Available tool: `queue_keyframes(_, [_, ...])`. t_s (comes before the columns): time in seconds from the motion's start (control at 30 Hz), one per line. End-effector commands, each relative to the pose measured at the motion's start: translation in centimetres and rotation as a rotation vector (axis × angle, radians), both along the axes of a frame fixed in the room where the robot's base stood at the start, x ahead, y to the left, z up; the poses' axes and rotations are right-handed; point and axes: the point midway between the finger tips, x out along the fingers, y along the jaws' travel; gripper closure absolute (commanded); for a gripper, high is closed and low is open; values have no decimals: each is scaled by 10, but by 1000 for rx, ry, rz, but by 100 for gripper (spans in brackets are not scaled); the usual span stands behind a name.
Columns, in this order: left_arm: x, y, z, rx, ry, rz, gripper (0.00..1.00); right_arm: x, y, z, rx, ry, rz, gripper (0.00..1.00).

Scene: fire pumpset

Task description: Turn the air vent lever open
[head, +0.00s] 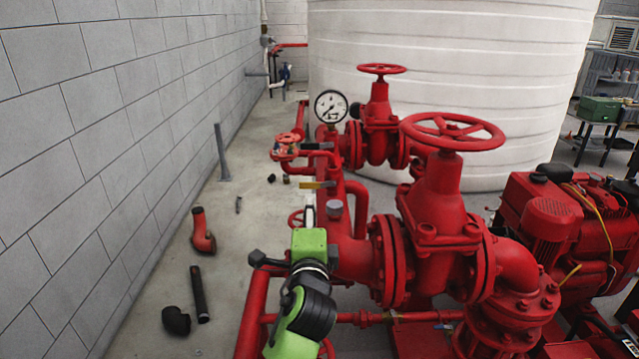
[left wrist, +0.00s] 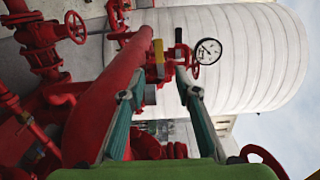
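A small yellow lever (head: 317,184), which looks like the air vent lever, sits on the red pipework below the gauge, pointing left in the head view. In the left wrist view the yellow lever (left wrist: 158,58) lies just beyond and between the fingertips, with no clear contact. My left gripper (head: 309,207) has a green body and reaches forward along the pipe, near side of the lever. In the left wrist view its two fingers (left wrist: 156,84) are spread apart with nothing held. My right gripper is in neither view.
A pressure gauge (head: 331,106), a black lever (head: 318,146) and red handwheels (head: 452,131) stand around the lever. A grey cap (head: 334,209) is close to the left gripper. Loose pipe pieces (head: 202,232) lie on the floor. A block wall (head: 110,130) bounds the left.

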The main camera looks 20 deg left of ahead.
Motion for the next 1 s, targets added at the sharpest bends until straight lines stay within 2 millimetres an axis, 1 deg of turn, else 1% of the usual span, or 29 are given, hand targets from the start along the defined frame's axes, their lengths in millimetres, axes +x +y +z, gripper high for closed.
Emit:
queue_keyframes(0.1, [19, 6, 2, 1, 0, 0, 70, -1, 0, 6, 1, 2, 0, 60])
queue_keyframes(0.4, [74, 21, 2, -2, 2, -1, 70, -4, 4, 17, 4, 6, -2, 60])
queue_keyframes(0.6, [103, 30, 0, -2, 2, -2, 70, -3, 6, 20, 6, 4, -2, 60])
queue_keyframes(0.8, [120, 35, -1, -3, 2, -2, 70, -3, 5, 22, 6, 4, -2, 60])
queue_keyframes(1.0, [124, 36, -1, -3, 1, -3, 70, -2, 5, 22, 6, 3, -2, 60])
